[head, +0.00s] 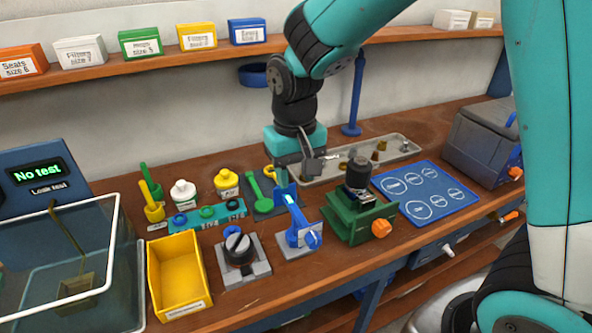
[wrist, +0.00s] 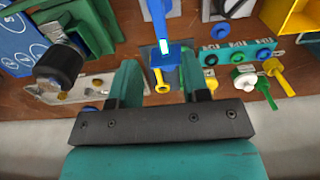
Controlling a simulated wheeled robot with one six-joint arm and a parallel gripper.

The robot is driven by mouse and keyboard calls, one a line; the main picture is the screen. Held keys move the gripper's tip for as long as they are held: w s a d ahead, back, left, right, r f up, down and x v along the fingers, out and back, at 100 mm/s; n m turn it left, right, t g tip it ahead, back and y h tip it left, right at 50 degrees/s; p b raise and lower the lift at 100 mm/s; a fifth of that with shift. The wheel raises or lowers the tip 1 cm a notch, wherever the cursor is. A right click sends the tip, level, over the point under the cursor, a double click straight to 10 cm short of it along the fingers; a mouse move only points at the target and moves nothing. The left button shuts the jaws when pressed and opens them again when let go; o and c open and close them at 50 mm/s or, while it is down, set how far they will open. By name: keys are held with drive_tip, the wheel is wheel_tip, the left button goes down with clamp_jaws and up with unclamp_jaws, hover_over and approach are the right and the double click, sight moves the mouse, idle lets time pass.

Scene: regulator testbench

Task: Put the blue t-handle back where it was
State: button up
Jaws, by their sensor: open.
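My gripper (head: 287,172) is open above the back of the bench. In the wrist view its two teal fingers (wrist: 162,78) stand apart with nothing clamped between them. A blue piece (head: 283,190) shows just below the gripper, by the dark tool mat (head: 263,213). In the wrist view a blue part (wrist: 167,50) with a pale light lies just beyond the fingertips. I cannot tell whether this is the t-handle or the top of the blue fixture (head: 298,228). A yellow handle (wrist: 160,75) and a green handle (head: 256,186) are at the mat.
The green vise-like fixture (head: 352,220) with a black-topped part stands to the right, beside the blue circled mat (head: 425,190). A metal tray (head: 335,170) lies behind. The yellow bin (head: 178,270), a dial fixture (head: 240,255) and small bottles are to the left.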

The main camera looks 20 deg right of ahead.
drive_tip(key=s+a+r+n+y, duration=0.2)
drive_tip(key=s+r+n, duration=0.1)
drive_tip(key=s, duration=0.6)
drive_tip(key=s+a+r+n+y, duration=0.2)
drive_tip(key=s+r+n, duration=0.2)
drive_tip(key=s, duration=0.6)
drive_tip(key=shift+a+r, duration=0.15)
drive_tip(key=shift+r, duration=0.5)
